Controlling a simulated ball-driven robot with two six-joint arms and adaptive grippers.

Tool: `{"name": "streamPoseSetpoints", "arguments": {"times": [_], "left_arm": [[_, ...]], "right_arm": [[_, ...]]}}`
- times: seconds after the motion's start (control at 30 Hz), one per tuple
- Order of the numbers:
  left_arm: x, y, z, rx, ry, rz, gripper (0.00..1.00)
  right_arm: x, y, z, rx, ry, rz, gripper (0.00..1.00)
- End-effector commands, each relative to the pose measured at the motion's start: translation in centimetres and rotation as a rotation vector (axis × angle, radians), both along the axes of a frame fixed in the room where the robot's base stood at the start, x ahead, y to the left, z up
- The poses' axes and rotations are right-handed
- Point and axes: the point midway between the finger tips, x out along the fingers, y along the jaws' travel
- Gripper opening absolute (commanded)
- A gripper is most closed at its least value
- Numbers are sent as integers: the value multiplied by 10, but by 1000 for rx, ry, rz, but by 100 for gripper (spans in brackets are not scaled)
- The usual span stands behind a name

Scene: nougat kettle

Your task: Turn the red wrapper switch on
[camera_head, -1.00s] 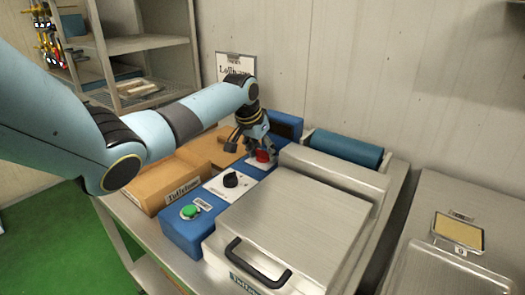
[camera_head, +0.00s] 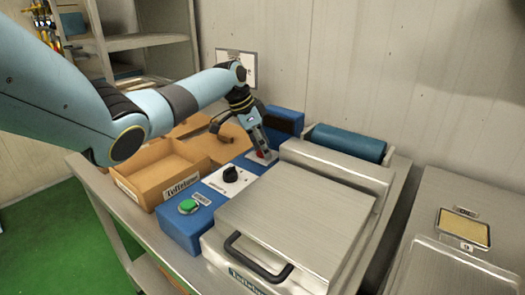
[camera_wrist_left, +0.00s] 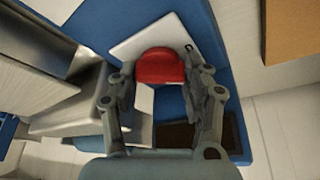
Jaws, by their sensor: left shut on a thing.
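The red wrapper switch (camera_wrist_left: 160,65) is a rounded red knob on a white plate on the blue control box (camera_head: 181,224). In the head view only a bit of its red (camera_head: 267,154) shows beside my fingers. My left gripper (camera_head: 261,154) reaches down onto it at a tilt. In the left wrist view its two fingers (camera_wrist_left: 158,78) stand either side of the red knob, shut on it. I cannot tell from these views whether the switch is on. My right gripper is not in view.
A black knob (camera_head: 230,174) and a green button (camera_head: 188,206) sit nearer on the same blue box. An open cardboard box (camera_head: 150,190) stands to the left. A metal machine lid (camera_head: 300,215) with a black handle lies to the right.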

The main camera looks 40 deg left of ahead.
Motion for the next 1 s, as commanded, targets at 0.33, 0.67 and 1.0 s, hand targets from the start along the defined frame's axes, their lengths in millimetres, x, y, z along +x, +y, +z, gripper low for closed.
{"name": "streamPoseSetpoints", "arguments": {"times": [0.33, 0.67, 1.0], "left_arm": [[2, 2, -5, -1, -2, -326, 17], [3, 2, -5, -1, -1, -629, 17], [3, 2, -4, -1, -1, -853, 17]], "right_arm": [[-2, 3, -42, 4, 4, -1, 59], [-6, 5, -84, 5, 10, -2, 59], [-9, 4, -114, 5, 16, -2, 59]]}}
